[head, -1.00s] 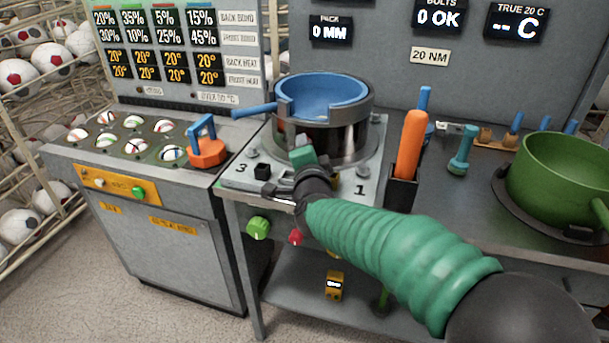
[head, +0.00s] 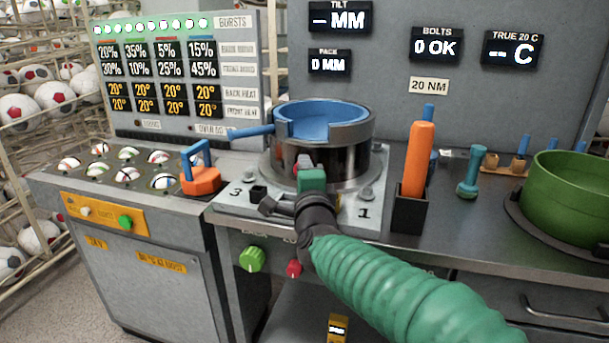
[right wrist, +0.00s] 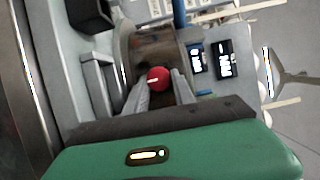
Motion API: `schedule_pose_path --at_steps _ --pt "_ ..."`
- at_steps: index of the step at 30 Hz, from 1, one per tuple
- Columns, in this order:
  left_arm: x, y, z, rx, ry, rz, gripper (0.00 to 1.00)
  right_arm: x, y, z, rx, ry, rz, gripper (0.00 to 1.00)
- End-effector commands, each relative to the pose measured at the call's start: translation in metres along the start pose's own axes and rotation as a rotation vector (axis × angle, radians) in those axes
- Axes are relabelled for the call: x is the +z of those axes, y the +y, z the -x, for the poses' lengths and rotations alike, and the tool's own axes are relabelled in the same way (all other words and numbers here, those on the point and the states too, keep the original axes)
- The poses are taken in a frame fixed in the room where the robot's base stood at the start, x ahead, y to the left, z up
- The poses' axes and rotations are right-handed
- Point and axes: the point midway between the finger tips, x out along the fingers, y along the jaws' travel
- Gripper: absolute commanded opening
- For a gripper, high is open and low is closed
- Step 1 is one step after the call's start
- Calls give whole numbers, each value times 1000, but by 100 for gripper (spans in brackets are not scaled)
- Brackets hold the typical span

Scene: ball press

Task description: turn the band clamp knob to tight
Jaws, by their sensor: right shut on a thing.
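The band clamp knob is red with a white mark; in the right wrist view (right wrist: 158,78) it sits between my two grey fingers. In the head view a bit of red at the knob (head: 304,161) shows just past my green gripper, in front of the metal ring (head: 350,160). My right gripper (right wrist: 156,92) is shut on this knob; in the head view its fingers are mostly hidden behind its green body. A blue pan (head: 322,122) sits inside the ring, its handle pointing left. My left gripper is not in view.
A green knob (head: 252,258) and another red knob (head: 293,267) are on the bench front below. An orange-handled tool (head: 417,160) stands in a black holder to the right. A green pot (head: 575,190) is at far right. An orange tool (head: 201,178) stands left.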

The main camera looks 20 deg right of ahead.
Motion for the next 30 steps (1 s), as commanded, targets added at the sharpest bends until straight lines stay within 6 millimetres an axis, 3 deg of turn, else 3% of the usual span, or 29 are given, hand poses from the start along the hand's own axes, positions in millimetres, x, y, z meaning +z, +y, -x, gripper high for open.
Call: schedule_pose_path --at_steps 4,5,9,24,30 --pt "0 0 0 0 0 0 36 -1 -2 0 -4 3 -1 0" --pt "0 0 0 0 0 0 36 -1 -2 0 -4 3 -1 34" --pt "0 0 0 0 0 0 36 -1 -2 0 -3 2 0 52" --pt "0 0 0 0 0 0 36 0 -1 2 -1 0 0 52" --pt "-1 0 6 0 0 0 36 1 -3 31 -2 -2 1 52"
